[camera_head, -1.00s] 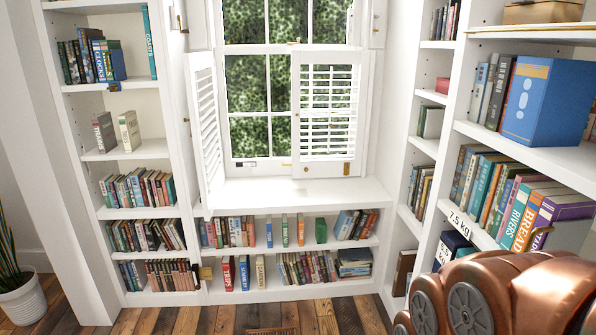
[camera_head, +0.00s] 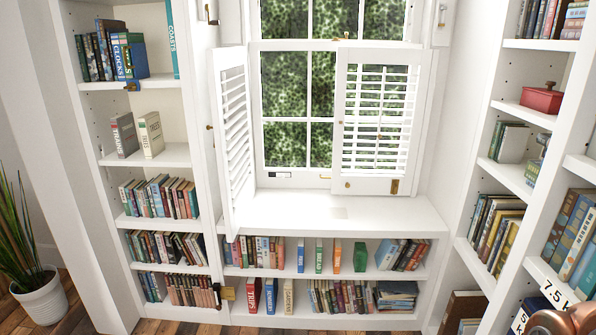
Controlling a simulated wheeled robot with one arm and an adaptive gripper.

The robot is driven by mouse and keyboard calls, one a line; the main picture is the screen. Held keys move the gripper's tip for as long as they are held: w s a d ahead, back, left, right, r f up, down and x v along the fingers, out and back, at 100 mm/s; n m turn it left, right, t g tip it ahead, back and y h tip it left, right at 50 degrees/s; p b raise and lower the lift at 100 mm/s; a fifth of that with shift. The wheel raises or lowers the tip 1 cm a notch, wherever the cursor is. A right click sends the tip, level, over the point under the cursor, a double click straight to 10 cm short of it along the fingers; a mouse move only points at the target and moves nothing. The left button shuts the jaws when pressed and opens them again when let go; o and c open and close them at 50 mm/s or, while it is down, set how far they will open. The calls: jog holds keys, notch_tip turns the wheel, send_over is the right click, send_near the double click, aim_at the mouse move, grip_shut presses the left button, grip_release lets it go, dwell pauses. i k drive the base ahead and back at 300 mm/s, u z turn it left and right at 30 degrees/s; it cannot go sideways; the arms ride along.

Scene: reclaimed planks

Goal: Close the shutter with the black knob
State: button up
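A white louvred shutter (camera_head: 234,135) on the left of the window stands swung out into the room, seen nearly edge-on. A small knob (camera_head: 209,127) shows beside its left edge; it is too small to tell if it is black. A second louvred shutter (camera_head: 377,120) lies across the right half of the window, with a brass-coloured knob (camera_head: 347,184) low on it. Narrow white panels flank the window at the top, with small dark fittings; they are cut off by the frame. My gripper is not in view; only a copper-coloured part of my arm shows at bottom right.
The window sill (camera_head: 290,212) is clear. Bookshelves stand left, right and below the window, with a brass-coloured latch (camera_head: 228,293) on the low shelf. A potted plant (camera_head: 40,297) stands on the floor at left. A red box (camera_head: 541,99) sits on a right shelf.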

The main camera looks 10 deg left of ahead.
aim_at(236, 178)
jog(key=u, duration=0.35)
jog(key=i, duration=1)
jog(key=u, duration=2.45)
jog(key=i, duration=1.85)
jog(key=z, duration=2.35)
jog(key=k, duration=0.35)
jog(key=z, duration=0.1)
